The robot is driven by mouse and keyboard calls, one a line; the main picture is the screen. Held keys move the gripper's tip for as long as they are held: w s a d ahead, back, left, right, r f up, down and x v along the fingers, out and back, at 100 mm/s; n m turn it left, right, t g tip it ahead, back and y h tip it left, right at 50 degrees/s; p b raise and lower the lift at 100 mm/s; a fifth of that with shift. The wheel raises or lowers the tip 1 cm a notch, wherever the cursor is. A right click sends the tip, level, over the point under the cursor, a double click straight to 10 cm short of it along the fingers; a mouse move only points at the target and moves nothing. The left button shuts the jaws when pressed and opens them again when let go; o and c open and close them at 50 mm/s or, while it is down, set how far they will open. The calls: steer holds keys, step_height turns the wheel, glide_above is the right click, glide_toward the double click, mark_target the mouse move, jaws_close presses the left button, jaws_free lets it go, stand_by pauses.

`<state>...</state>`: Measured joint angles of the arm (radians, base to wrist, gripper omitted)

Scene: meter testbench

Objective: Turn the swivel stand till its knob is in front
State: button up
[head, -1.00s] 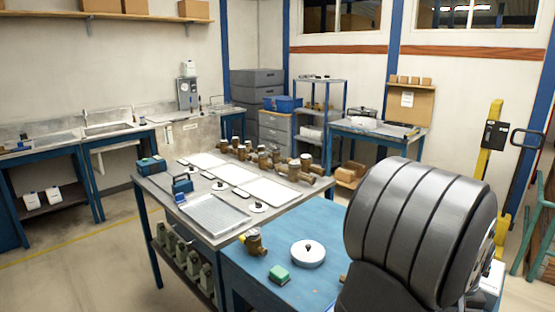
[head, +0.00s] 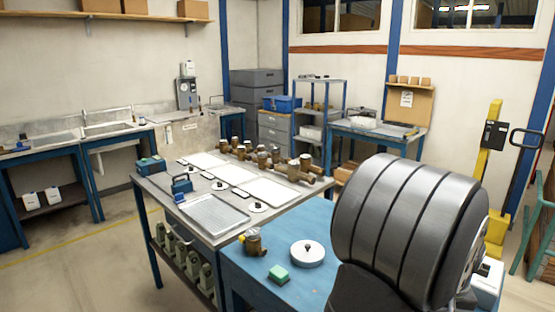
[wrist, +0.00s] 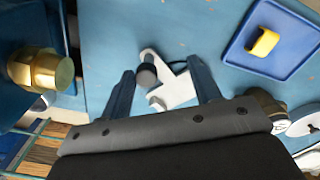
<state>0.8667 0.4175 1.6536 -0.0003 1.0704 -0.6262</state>
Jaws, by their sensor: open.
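In the wrist view, a white forked piece (wrist: 178,91), which looks like the swivel stand, lies on the blue bench top. A dark grey round knob (wrist: 146,76) stands on its left part. My gripper (wrist: 162,72) is open. Its two blue fingers reach down on either side of the white piece and the knob. The left finger is close beside the knob; I cannot tell whether they touch. The gripper's body hides what lies below. In the head view my own arm covers the right part of the bench, and the gripper and forked piece are hidden.
A blue tray (wrist: 232,55) with a yellow block (wrist: 264,42) lies to the right in the wrist view; a brass fitting (wrist: 48,72) is at left.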

steer(key=shift+a, duration=0.6)
steer(key=shift+w+a, duration=0.25)
steer(key=shift+a, duration=0.4)
steer(key=shift+w+a, duration=0.3)
steer(key=shift+a, duration=0.45)
steer(key=shift+w+a, duration=0.3)
steer(key=shift+a, duration=0.1)
steer(key=o, duration=0.4)
steer(key=shift+o, duration=0.2)
